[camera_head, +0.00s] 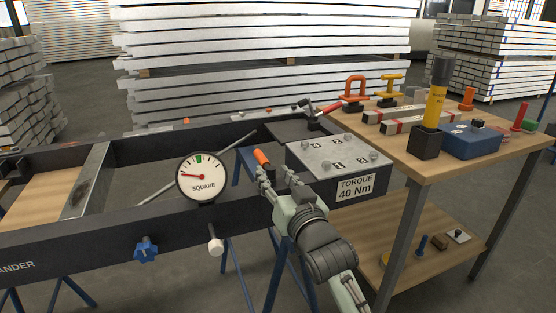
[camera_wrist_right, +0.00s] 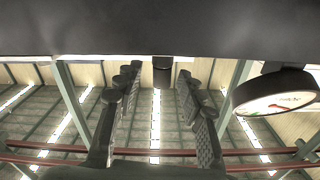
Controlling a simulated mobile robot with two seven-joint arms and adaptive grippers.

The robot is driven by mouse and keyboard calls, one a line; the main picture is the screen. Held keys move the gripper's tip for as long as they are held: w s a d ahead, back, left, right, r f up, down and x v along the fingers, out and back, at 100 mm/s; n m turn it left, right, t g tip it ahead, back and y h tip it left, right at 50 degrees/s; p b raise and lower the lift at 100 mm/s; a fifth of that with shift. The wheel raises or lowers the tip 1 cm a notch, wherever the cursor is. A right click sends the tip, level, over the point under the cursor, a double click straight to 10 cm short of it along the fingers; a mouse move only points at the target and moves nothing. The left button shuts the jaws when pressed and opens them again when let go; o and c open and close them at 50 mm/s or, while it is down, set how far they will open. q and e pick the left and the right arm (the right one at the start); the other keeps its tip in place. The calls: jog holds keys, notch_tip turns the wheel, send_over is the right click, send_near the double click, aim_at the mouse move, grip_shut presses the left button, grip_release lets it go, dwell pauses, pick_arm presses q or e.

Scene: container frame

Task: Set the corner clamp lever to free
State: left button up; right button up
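A lever with an orange grip (camera_head: 262,158) stands at the right end of the dark frame (camera_head: 232,213), beside the numbered steel plate; I take it for the corner clamp lever. My right gripper (camera_head: 274,174) is just in front of and below it, fingers spread. In the right wrist view the gripper (camera_wrist_right: 158,74) is open, with a dark cylinder (camera_wrist_right: 163,72) beyond and between the fingertips. I cannot tell whether this is part of the lever. No contact is visible. My left gripper is out of view.
A round gauge marked SQUARE (camera_head: 203,177) stands on the frame's front rail, left of my gripper. The torque block (camera_head: 355,188) is close on the right. A wooden bench (camera_head: 430,160) with tools stands further right.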

aim_at(262, 161)
jog(key=shift+x, duration=3.95)
jog(key=shift+a+f, duration=0.15)
jog(key=shift+f, duration=0.05)
grip_shut()
